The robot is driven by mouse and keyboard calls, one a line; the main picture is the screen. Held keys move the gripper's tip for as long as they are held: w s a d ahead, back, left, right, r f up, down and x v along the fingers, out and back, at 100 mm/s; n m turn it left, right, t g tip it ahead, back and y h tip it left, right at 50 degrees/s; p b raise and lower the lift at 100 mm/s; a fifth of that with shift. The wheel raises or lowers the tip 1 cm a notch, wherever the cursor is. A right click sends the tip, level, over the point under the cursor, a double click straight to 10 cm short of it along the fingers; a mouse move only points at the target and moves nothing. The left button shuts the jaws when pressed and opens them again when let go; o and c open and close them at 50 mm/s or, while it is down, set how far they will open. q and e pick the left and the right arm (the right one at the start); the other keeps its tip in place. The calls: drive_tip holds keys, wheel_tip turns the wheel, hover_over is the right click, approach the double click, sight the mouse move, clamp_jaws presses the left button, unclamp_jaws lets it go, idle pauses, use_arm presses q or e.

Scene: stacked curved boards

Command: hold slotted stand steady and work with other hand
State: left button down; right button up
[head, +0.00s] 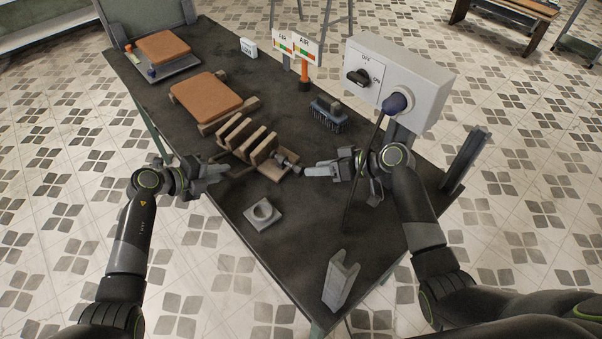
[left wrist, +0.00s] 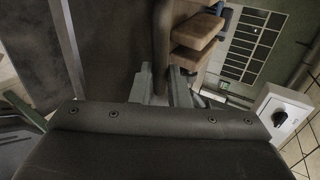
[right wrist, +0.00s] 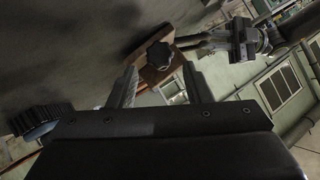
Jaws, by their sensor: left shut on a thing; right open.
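The slotted wooden stand (head: 262,147), with several upright slats, sits mid-table; its slats also show in the left wrist view (left wrist: 196,32). My left gripper (head: 220,170) is at the stand's left side, shut on a bar of it; the bar looks dark between the fingers in the left wrist view. A dark lobed knob (right wrist: 159,55) is on the stand's right end, on a brown wooden block (right wrist: 150,72). My right gripper (head: 318,170) is open and empty to the right of the knob. In the right wrist view the knob appears between its fingers, apart from them.
Brown curved boards (head: 207,97) lie behind the stand. A grey block with a ring (head: 263,212) and a grey bracket (head: 341,281) are nearer. A brush (head: 328,115) and a switch box (head: 425,85) are at the right. The table's near part is mostly bare.

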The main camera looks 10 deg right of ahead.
sight(302, 170)
drive_tip(key=shift+x, duration=2.45)
drive_tip(key=shift+c, duration=0.4)
drive_tip(key=c, duration=0.6)
drive_tip(key=shift+s+a+r+n+t+h, duration=0.1)
drive_tip(key=shift+s+n+t+h, duration=0.05)
drive_tip(key=shift+n+t+h, duration=0.7)
drive_tip(key=shift+s+a+n+t+h, duration=0.1)
drive_tip(key=shift+n+t+h, duration=0.25)
drive_tip(key=shift+n+h, duration=0.2)
drive_tip(key=shift+n+t, duration=0.4)
